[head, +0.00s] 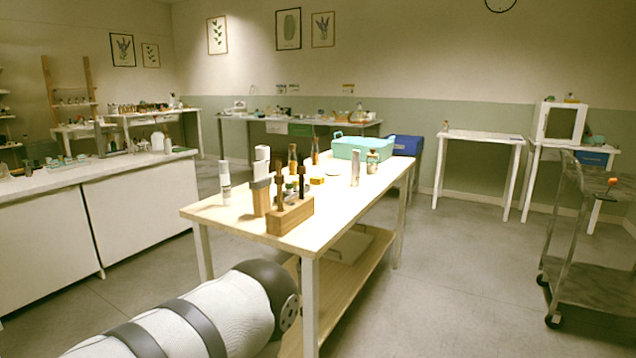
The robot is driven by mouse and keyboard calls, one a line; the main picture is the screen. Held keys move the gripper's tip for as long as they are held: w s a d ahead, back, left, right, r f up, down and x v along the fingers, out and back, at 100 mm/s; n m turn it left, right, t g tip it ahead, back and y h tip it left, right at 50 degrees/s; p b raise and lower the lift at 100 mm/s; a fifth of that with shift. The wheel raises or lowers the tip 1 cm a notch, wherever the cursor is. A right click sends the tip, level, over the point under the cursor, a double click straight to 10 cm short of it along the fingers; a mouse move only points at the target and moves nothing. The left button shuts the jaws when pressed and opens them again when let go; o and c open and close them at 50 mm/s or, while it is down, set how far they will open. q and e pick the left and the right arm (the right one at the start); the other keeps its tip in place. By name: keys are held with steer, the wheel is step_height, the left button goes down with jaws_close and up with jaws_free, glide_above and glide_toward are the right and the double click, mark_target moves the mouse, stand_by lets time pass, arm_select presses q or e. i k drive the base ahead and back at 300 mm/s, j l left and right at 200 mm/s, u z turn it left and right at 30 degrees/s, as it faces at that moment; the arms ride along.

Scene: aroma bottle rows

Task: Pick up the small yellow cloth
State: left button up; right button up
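A small yellow item (317,180) lies on the long wooden-topped table (345,207), behind the wooden bottle rack (290,216). It may be the small yellow cloth, but it is too small to tell for sure. A white and dark link of my arm shows at the lower left, in front of the table's near end. Neither of my grippers is in view.
Several bottles, a teal basket (362,147) and a white bottle (225,183) stand on the table, with a lower shelf (345,280) below. A blue box (406,145) is behind. A metal cart (590,280) stands right. Floor between table and cart is clear.

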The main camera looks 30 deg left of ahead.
mark_target(314, 180)
steer(key=i+l+u, duration=0.4)
steer(key=i, duration=0.45)
steer(key=i+l+u, duration=0.4)
steer(key=i+l, duration=0.4)
